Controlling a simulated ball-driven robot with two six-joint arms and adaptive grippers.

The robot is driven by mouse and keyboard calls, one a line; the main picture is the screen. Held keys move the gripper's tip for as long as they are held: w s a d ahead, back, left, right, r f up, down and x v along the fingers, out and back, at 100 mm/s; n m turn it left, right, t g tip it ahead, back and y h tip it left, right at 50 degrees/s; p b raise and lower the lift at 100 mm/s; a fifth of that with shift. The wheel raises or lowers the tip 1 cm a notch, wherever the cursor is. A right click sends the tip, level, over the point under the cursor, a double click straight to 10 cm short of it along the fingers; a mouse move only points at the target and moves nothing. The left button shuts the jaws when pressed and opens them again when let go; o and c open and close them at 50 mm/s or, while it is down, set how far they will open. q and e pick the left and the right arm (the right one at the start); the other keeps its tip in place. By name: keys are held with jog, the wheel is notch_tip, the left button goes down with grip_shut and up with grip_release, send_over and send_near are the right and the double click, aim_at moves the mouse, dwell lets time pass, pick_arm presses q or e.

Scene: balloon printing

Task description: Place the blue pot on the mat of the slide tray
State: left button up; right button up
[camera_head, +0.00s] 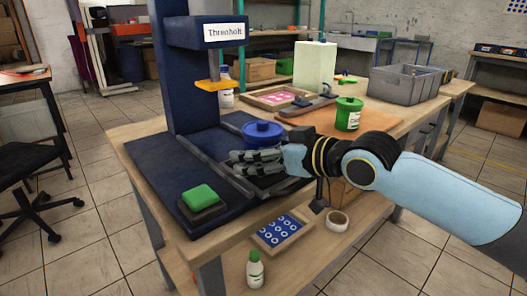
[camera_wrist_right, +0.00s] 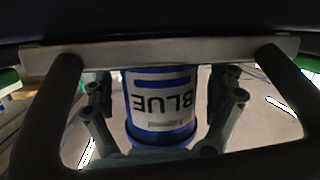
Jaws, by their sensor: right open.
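The blue pot (camera_head: 263,131) has a blue lid and stands upright at the dark slide tray (camera_head: 222,163) of the press. My gripper and the pot hide the mat, so I cannot tell exactly what is under the pot. My right gripper (camera_head: 241,162) is in front of the pot in the head view, with its fingers pointing left. In the right wrist view the pot (camera_wrist_right: 160,105), labelled "BLUE", is between the spread fingers (camera_wrist_right: 160,125). The gripper is open, with a gap on each side of the pot. My left gripper is not in view.
A green button (camera_head: 200,195) is in front. A green pot (camera_head: 348,114), a pink-patterned tray (camera_head: 258,98) and a grey crate (camera_head: 392,90) are behind. A blue-patterned tray (camera_head: 268,245) is below.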

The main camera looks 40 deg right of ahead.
jog(key=shift+r, duration=0.2)
jog(key=shift+s+r+p, duration=0.1)
jog(key=shift+s+p, duration=0.25)
jog(key=p+v, duration=0.6)
jog(key=v, duration=0.1)
jog(key=p+v, duration=0.3)
jog(key=shift+d+r, duration=0.15)
jog(key=shift+r, duration=0.15)
jog(key=shift+s+f+p, duration=0.1)
jog(key=shift+s+p, duration=0.3)
jog(key=shift+s, duration=0.2)
